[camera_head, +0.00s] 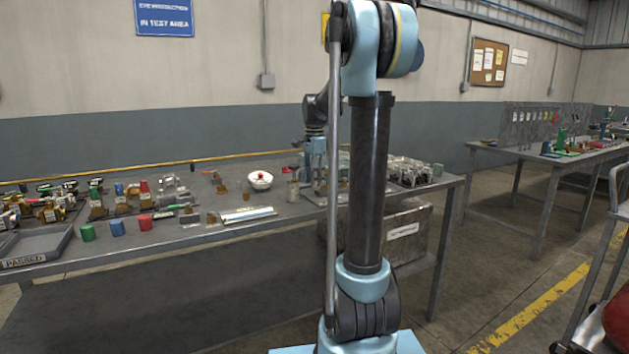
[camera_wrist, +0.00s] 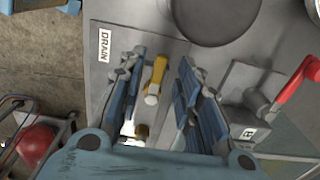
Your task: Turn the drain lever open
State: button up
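The drain lever (camera_wrist: 157,72) has a yellow handle with a pale end. It shows in the middle of the wrist view, beside a white "DRAIN" label (camera_wrist: 104,45) on a grey panel. My gripper (camera_wrist: 161,82) is open, with one blue finger on each side of the yellow handle. I see a gap on both sides, and contact is not clear. In the head view my arm hides most of the test fixture and the lever.
A red-handled lever (camera_wrist: 297,85) stands on a grey block right of my fingers. A round dark opening (camera_wrist: 218,15) lies at the top of the wrist view. The workbench (camera_head: 200,240) holds many small parts, a white bowl (camera_head: 259,181) and a tray (camera_head: 35,246).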

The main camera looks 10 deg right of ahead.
jog(key=shift+f, duration=0.15)
jog(key=shift+c, duration=0.5)
grip_shut()
jog(key=shift+n, duration=0.3)
jog(key=n, duration=0.1)
jog(key=s+n, duration=0.1)
jog(key=n, duration=0.1)
jog(key=shift+d, duration=0.35)
jog(key=n, duration=0.2)
jog(key=s+d+n, duration=0.1)
jog(key=n, duration=0.2)
jog(key=d+n, duration=0.1)
jog(key=n, duration=0.3)
jog(key=shift+s+d, duration=0.3)
jog(key=shift+d, duration=0.05)
jog(key=shift+w+d+n, duration=0.1)
jog(key=shift+d+n, duration=0.2)
jog(key=shift+n, duration=0.6)
jog(key=shift+s+d+n, duration=0.1)
jog(key=shift+d+n, duration=0.15)
jog(key=shift+n, duration=0.65)
jog(key=shift+w+d+n, duration=0.1)
jog(key=shift+d+n, duration=0.2)
jog(key=shift+n, duration=0.6)
